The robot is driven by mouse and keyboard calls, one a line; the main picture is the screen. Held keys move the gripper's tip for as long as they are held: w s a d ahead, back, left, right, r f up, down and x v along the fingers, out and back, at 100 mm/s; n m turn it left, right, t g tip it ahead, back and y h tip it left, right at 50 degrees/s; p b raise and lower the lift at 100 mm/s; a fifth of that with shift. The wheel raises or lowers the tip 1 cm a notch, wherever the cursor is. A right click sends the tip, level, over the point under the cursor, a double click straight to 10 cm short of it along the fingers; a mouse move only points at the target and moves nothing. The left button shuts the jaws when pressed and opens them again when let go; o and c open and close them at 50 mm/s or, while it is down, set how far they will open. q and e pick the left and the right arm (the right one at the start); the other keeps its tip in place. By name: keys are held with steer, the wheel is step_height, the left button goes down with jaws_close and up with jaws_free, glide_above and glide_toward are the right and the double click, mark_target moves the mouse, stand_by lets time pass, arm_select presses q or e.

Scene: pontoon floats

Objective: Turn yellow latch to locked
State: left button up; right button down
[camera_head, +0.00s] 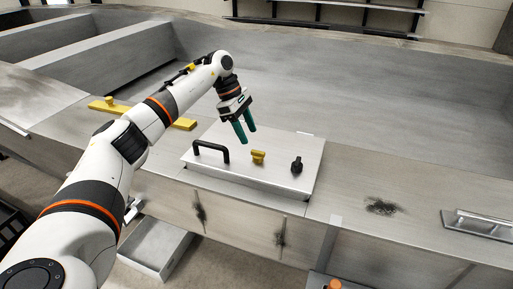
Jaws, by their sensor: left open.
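The yellow latch (258,157) is a small knob on a square metal hatch plate (230,181), between a black bar handle (211,152) and a black latch (296,166). My left gripper (245,133) points down with two green fingers just above and to the left of the yellow latch. It is open and empty, and looks apart from the latch. Whether the latch is at its locked mark cannot be read at this size. My right gripper is not in view.
A yellow bar with a knob (109,105) lies on the deck to the left, partly behind my left arm. A metal bracket (479,224) is at the far right. An open metal drawer (155,247) juts out below.

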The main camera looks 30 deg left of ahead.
mark_target(256, 151)
arm_select(q)
steer(key=p+x, duration=0.2)
steer(key=x, duration=0.4)
steer(key=shift+w+d, duration=0.1)
steer(key=shift+x, duration=0.8)
steer(key=shift+c, duration=0.5)
steer(key=c, duration=0.9)
